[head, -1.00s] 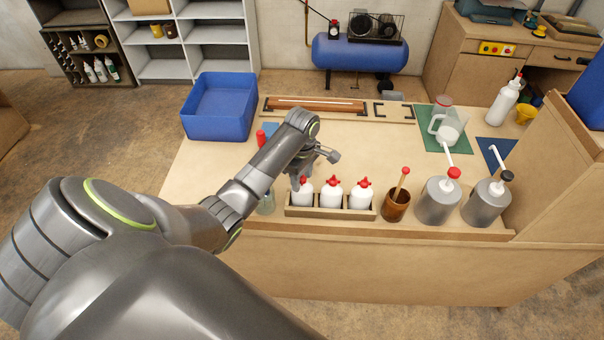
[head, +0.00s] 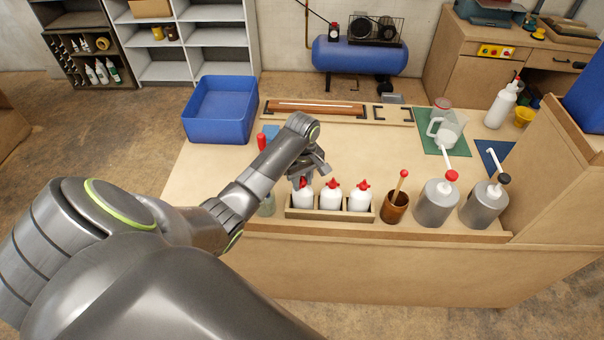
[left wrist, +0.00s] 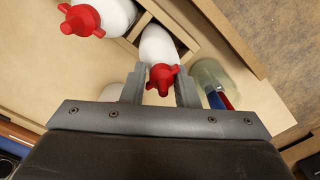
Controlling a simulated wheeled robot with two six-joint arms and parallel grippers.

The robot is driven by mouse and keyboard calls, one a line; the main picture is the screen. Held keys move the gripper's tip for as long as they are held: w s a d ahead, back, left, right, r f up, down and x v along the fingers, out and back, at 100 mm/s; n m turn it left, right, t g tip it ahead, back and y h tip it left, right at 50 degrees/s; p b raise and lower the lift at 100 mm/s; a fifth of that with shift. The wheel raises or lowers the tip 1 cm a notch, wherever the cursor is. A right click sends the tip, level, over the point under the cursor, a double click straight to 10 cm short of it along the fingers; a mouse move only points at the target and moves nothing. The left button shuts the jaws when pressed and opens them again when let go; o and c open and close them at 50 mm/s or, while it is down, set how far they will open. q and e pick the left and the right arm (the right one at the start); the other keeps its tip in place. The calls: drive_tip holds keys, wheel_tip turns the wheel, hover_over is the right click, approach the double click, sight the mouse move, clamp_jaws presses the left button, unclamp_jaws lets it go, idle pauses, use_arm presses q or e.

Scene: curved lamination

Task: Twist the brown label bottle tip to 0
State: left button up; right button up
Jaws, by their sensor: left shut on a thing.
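White bottles with red winged tips stand in a row in a wooden holder (head: 330,214) at the bench's front edge. The leftmost bottle (head: 303,198) is under my left gripper (head: 304,180). In the left wrist view, its red tip (left wrist: 162,78) lies between the two grey fingers of my left gripper (left wrist: 159,90), which is shut on it. The middle bottle (head: 331,197) and right bottle (head: 360,199) stand free. No brown label can be made out on any bottle; their fronts are hidden or too small. My right gripper is not in view.
A brown cup (head: 395,208) with a red-topped stick and two grey pump bottles (head: 437,203) stand to the right. A clear jar (head: 267,204) is just left of the holder. A blue bin (head: 222,110) sits behind left. The bench's middle is clear.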

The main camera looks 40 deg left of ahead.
use_arm(q)
drive_tip(key=m, duration=0.4)
drive_tip(key=shift+m, duration=0.4)
drive_tip(key=shift+m, duration=0.4)
drive_tip(key=m, duration=0.3)
drive_tip(key=shift+s+m, duration=0.1)
drive_tip(key=shift+m, duration=0.3)
drive_tip(key=shift+c, duration=0.2)
drive_tip(key=shift+f, duration=0.1)
drive_tip(key=shift+s, duration=0.1)
